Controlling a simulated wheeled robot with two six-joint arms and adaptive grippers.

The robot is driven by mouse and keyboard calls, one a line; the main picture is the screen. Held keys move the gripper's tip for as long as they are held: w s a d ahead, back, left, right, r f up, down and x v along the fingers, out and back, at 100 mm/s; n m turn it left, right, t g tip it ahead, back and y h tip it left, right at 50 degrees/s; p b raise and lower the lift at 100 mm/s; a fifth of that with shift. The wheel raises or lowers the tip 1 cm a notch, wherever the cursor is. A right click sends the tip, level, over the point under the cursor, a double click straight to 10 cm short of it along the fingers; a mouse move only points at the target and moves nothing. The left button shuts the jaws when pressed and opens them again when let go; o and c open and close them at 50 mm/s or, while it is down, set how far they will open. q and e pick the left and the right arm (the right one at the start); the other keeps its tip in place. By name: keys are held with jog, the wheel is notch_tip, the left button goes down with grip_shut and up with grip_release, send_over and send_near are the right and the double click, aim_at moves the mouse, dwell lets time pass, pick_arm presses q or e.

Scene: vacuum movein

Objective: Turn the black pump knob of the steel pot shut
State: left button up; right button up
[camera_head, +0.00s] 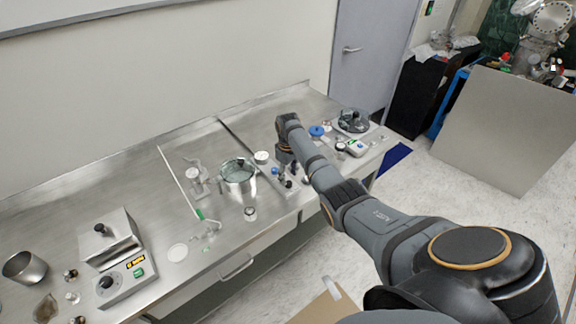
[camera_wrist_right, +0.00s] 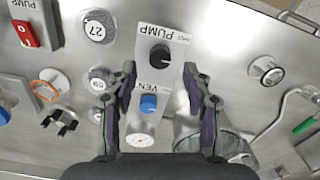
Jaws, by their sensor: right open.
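The black pump knob (camera_wrist_right: 160,57) sits on a pale panel (camera_wrist_right: 171,40) labelled PUMP, seen upside down in the right wrist view. A blue knob (camera_wrist_right: 148,103) labelled VENT and a round gauge (camera_wrist_right: 141,141) lie below it. The steel pot (camera_wrist_right: 232,143) shows beside the panel, partly hidden by a finger; it also shows in the head view (camera_head: 239,186). My right gripper (camera_wrist_right: 160,68) is open, its two fingertips apart on either side of the area by the pump knob. I cannot tell whether they touch anything. My left gripper is not in view.
A hotplate (camera_head: 110,240) stands at the bench's left, with a metal beaker (camera_head: 24,268) beside it. The bench's left rear is clear.

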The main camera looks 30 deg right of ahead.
aim_at(288, 182)
notch_tip(288, 182, up, 9)
jog(key=shift+f, duration=0.15)
jog(key=shift+f, duration=0.1)
dwell(0.3)
